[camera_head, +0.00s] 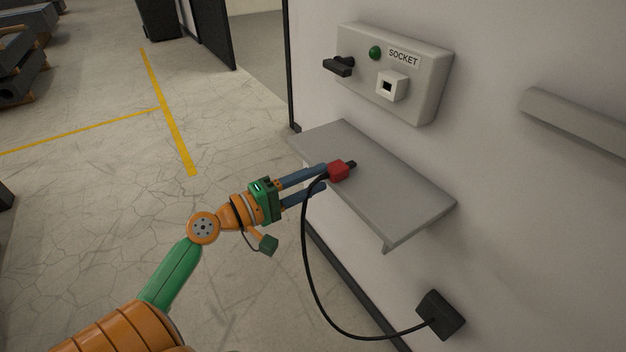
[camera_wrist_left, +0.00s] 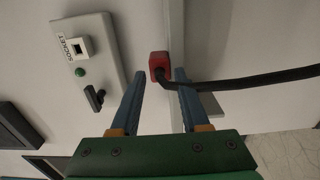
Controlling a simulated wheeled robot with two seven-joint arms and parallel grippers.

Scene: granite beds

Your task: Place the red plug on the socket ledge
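The red plug (camera_head: 339,170), with a dark tip and a black cable, appears to rest on the grey socket ledge (camera_head: 395,190) near its front edge; exact contact cannot be told. My left gripper (camera_head: 326,180) is open, its two blue fingers pointing at the plug. In the left wrist view the plug (camera_wrist_left: 158,64) lies at or just beyond the fingertips, between their lines, with a gap on each side. The ledge is seen nearly edge-on there. My right gripper is not in view.
The socket panel (camera_head: 420,75) on the wall above has a green light, a dark lever (camera_head: 340,66) and a white socket (camera_head: 391,86). The cable (camera_head: 304,240) hangs in a loop to a black wall box (camera_head: 440,314). The ledge's right part is clear. A grey rail (camera_head: 575,120) is at right.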

